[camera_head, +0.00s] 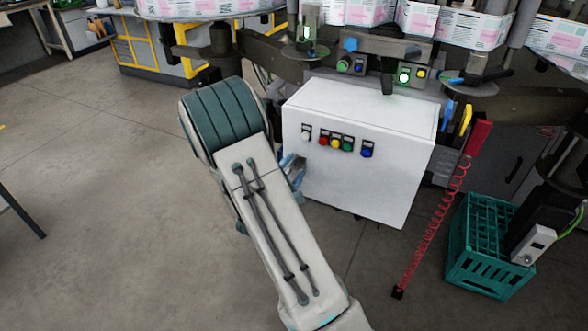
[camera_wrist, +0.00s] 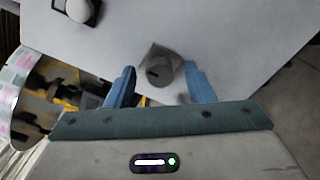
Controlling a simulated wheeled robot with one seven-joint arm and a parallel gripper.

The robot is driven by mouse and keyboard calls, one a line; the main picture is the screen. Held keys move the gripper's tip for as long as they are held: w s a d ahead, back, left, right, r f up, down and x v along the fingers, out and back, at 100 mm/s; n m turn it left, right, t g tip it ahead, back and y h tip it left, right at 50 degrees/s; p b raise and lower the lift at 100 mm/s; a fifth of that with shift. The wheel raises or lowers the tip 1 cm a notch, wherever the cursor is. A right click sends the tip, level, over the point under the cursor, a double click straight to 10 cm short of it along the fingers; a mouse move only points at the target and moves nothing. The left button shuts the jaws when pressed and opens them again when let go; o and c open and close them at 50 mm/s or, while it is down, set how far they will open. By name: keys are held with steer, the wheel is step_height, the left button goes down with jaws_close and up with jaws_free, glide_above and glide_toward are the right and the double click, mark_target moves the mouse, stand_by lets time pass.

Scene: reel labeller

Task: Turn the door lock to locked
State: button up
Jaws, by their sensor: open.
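The door lock (camera_wrist: 161,69) is a small grey cylinder with a dark slot on a squarish grey plate, on the pale cabinet door (camera_wrist: 215,25) in the wrist view. My gripper (camera_wrist: 160,76) is open, its two blue fingers standing on either side of the lock. A gap shows between the lock and the left finger; the right finger is closer, and I cannot tell whether it touches. In the head view the white cabinet (camera_head: 385,187) stands beyond my arm. My gripper (camera_head: 292,168) is partly hidden there at its left edge, and the lock is hidden.
Coloured buttons (camera_head: 336,142) line the cabinet front, right of my gripper. A red coiled cord (camera_head: 434,226) hangs to the right, beside a green crate (camera_head: 476,258) on the floor. Labelled reels and machine parts stand above and behind.

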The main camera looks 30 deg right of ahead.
steer(key=c, duration=1)
steer(key=n+p, duration=0.1)
steer(key=n, duration=0.3)
steer(key=shift+r, duration=0.1)
steer(key=n+p, duration=0.2)
steer(key=n, duration=0.2)
steer(key=shift+r+n+p, duration=0.1)
steer(key=shift+n+p, duration=0.2)
steer(key=shift+p, duration=0.1)
steer(key=n+p, duration=0.4)
steer(key=n, duration=0.2)
steer(key=shift+w+p, duration=0.1)
steer(key=shift+p, duration=0.25)
steer(key=shift+a+n+p, duration=0.1)
steer(key=shift+n+p, duration=0.95)
steer(key=shift+n, duration=0.55)
